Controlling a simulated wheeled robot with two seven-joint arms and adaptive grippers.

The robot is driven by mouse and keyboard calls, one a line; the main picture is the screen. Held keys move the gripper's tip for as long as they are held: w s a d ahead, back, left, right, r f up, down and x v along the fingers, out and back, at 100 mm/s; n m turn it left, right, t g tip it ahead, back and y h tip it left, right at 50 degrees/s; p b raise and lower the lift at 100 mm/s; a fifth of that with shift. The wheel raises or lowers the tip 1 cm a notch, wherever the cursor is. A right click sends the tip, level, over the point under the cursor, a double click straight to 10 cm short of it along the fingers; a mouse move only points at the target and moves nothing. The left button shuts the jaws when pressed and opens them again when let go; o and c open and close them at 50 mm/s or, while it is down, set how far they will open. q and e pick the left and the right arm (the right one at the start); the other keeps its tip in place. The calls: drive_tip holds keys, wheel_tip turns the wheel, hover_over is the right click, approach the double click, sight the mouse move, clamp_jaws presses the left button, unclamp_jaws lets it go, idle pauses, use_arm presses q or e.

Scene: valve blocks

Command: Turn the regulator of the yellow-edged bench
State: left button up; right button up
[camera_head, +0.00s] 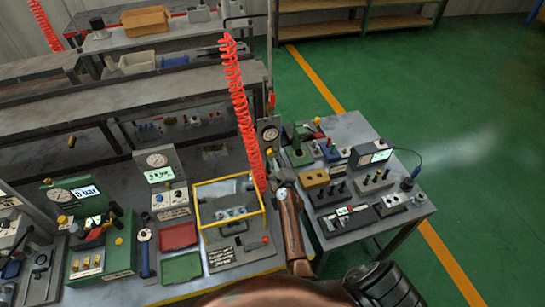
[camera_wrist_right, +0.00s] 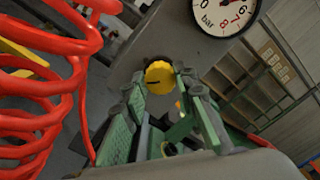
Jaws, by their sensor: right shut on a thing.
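In the right wrist view, the regulator's yellow knob (camera_wrist_right: 158,77) sits on a grey panel below a round white bar gauge (camera_wrist_right: 225,12). My right gripper (camera_wrist_right: 160,84) has its fingertips on both sides of the knob and is shut on it. In the head view, my right gripper (camera_head: 279,180) is beside the hanging red coil, in front of a grey gauge panel (camera_head: 269,128); the knob is hidden there. The yellow-edged bench (camera_head: 185,295) runs along the front. My left gripper is not in view.
A red coiled hose (camera_head: 238,100) hangs close to my right gripper and fills the left of the wrist view. A yellow-framed box (camera_head: 228,182) stands left of the gripper. A side table (camera_head: 352,128) with several valve blocks is on the right. Green floor is clear beyond.

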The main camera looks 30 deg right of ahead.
drive_tip(key=o, duration=1.2)
drive_tip(key=shift+c, duration=0.2)
